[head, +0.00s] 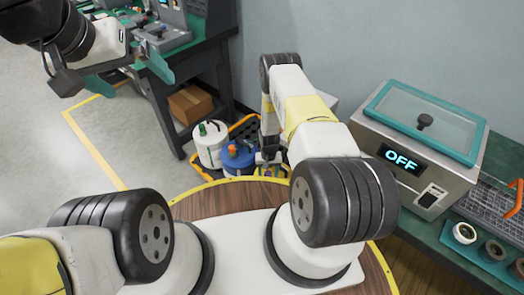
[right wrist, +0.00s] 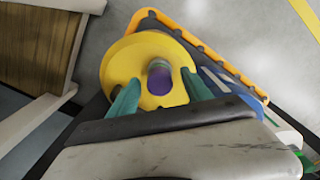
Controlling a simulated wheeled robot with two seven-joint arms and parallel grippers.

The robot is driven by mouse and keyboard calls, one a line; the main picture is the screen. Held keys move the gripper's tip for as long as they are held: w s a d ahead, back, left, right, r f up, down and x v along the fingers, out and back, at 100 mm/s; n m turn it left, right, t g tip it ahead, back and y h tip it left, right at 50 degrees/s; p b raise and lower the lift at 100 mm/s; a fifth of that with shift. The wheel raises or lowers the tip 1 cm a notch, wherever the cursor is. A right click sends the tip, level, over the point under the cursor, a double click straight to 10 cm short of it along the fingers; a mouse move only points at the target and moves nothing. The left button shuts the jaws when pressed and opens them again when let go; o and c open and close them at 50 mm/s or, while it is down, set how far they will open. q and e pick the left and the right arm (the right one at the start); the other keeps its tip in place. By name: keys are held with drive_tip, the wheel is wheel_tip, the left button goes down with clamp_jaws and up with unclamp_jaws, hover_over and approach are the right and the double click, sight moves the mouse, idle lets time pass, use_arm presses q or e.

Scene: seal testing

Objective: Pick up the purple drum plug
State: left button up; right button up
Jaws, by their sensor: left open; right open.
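The purple drum plug (right wrist: 160,80) stands on the yellow lid of a drum (right wrist: 114,69) in the right wrist view. My right gripper (right wrist: 160,75) is open, with one teal finger on either side of the plug. I cannot tell whether the fingers touch it. In the head view my right gripper (head: 268,158) is low beside the drums, and the purple plug is hidden there. My left gripper (head: 126,73) is open and empty at the upper left, far from the drums.
A white drum (head: 210,147) with a green plug and a blue drum (head: 238,160) with an orange plug stand close by in a yellow-edged crate (right wrist: 192,36). A cardboard box (head: 190,104) sits on a shelf at left. A sealing machine (head: 415,190) showing OFF stands at right.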

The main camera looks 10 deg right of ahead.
drive_tip(key=shift+f, duration=0.15)
clamp_jaws()
idle(0.4)
